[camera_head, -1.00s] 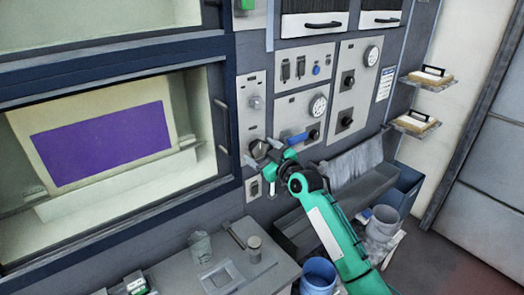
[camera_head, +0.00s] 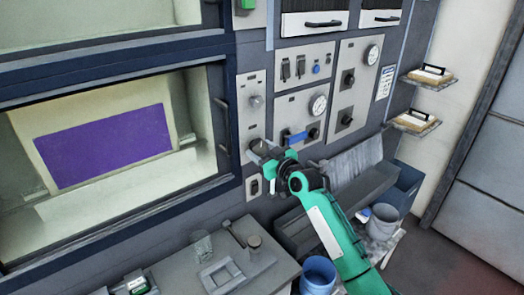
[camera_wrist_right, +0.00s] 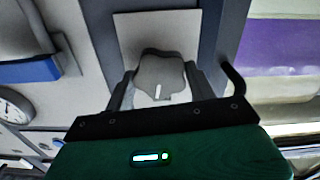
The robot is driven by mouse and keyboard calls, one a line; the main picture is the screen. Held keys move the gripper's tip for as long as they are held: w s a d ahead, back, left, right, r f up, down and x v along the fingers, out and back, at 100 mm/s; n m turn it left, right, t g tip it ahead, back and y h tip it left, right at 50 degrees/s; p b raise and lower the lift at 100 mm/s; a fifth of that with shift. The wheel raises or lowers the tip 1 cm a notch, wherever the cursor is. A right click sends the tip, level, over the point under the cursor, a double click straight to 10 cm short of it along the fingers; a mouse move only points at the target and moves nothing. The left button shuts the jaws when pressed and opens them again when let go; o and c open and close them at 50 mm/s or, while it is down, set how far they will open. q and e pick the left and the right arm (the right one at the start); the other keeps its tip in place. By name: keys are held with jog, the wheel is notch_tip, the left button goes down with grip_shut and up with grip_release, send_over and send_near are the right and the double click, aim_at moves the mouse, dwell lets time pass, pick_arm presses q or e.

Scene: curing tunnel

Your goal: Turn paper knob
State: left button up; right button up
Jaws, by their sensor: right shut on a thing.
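The knob (camera_wrist_right: 161,76) is a dark grey, lobed dial with a white mark, on a pale plate (camera_wrist_right: 130,28) in the right wrist view. In the head view my right gripper (camera_head: 262,153) is at the lower part of the narrow control panel (camera_head: 252,110), and it partly hides the knob. In the right wrist view the fingers of my right gripper (camera_wrist_right: 160,92) are on both sides of the knob, shut on it. My left gripper is not in view.
A window (camera_head: 105,145) with a purple sheet behind it is left of the panel. A blue-handled lever (camera_head: 296,138) and a gauge (camera_head: 318,104) are close on the right. A grey bench (camera_head: 225,270), a blue bucket (camera_head: 318,275) and a grey bucket (camera_head: 383,222) are below.

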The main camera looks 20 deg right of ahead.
jog(key=m+p, duration=0.1)
jog(key=m, duration=0.4)
jog(key=shift+r+m, duration=0.1)
jog(key=shift+m, duration=0.2)
jog(key=m+p, duration=0.1)
jog(key=m, duration=0.4)
jog(key=shift+m+p, duration=0.4)
jog(key=o, duration=1)
jog(key=shift+d, duration=0.1)
